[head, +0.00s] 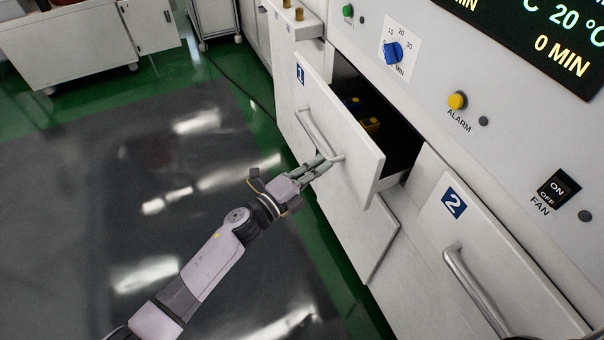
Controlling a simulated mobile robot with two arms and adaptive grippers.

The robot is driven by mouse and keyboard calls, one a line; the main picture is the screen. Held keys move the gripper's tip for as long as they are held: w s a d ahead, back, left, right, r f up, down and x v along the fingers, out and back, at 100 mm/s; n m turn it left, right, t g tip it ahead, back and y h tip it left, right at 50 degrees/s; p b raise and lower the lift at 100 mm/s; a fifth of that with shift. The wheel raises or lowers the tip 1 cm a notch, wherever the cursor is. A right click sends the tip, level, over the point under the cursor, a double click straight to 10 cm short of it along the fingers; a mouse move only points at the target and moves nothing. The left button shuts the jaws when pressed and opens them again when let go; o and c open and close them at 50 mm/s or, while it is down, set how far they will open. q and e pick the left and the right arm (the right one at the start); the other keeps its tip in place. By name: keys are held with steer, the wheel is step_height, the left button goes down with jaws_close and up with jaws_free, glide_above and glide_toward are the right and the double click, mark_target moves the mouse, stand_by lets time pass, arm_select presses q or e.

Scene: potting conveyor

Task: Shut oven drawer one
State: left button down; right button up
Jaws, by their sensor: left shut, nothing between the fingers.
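Oven drawer one (354,142) is white, with a blue "1" label on its front, and is pulled partly out of the cabinet. Its metal bar handle (316,132) runs along the front. Inside the open drawer are small yellow and blue items (370,124), partly hidden by the drawer front. My left gripper (324,162) is shut and empty, with its fingertips at the lower end of the handle, close to the drawer front. I cannot tell whether they touch it. My right gripper is not in view.
Drawer two (480,235) is closed beside drawer one, with its own handle (478,290). Above are a control panel with a blue timer knob (393,52), a yellow alarm button (457,100) and a fan switch (558,190). The dark floor mat (120,200) at left is clear apart from my arm above it.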

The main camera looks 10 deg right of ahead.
mark_target(341, 158)
arm_select(q)
steer(key=d, duration=0.2)
steer(key=w+d+b, duration=0.1)
steer(key=w+d, duration=0.1)
steer(key=d, duration=0.1)
steer(key=shift+d+f+b, duration=0.1)
steer(key=shift+d+b, duration=0.25)
steer(key=shift+b, duration=0.05)
steer(key=d, duration=0.1)
steer(key=w+d+b, duration=0.1)
steer(key=d, duration=0.1)
steer(key=shift+d, duration=0.2)
steer(key=shift+w+d, duration=0.15)
steer(key=shift+d, duration=0.3)
steer(key=shift+r, duration=0.3)
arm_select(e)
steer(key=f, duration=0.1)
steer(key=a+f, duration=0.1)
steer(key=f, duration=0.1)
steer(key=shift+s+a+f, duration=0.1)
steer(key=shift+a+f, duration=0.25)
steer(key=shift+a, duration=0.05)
arm_select(q)
steer(key=shift+r, duration=0.1)
